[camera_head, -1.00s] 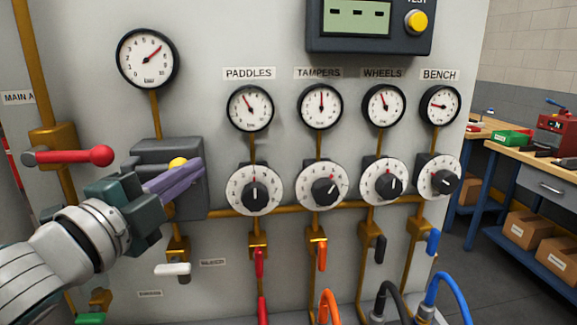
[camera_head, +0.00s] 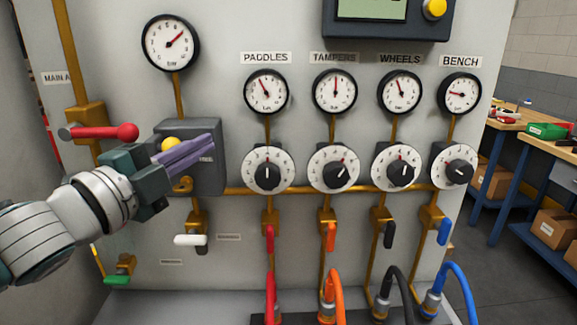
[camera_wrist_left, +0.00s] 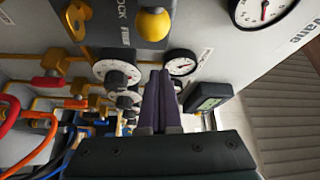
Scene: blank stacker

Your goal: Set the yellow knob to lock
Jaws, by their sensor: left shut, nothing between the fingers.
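The yellow knob (camera_head: 170,144) sits on a dark grey box (camera_head: 212,165) on the panel's left part. In the left wrist view the yellow knob (camera_wrist_left: 152,22) is on the box, which carries lettering ending in "OCK". There the left gripper's purple fingers (camera_wrist_left: 160,80) are shut with nothing between them, and appear apart from the knob. The knob's exact setting cannot be told. The right gripper is not in view.
A red lever (camera_head: 105,132) is left of the box and a white lever (camera_head: 190,240) below it. Several white dials, such as the one under PADDLES (camera_head: 268,168), line the panel to the right. Coloured hoses (camera_head: 335,290) hang at the bottom front.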

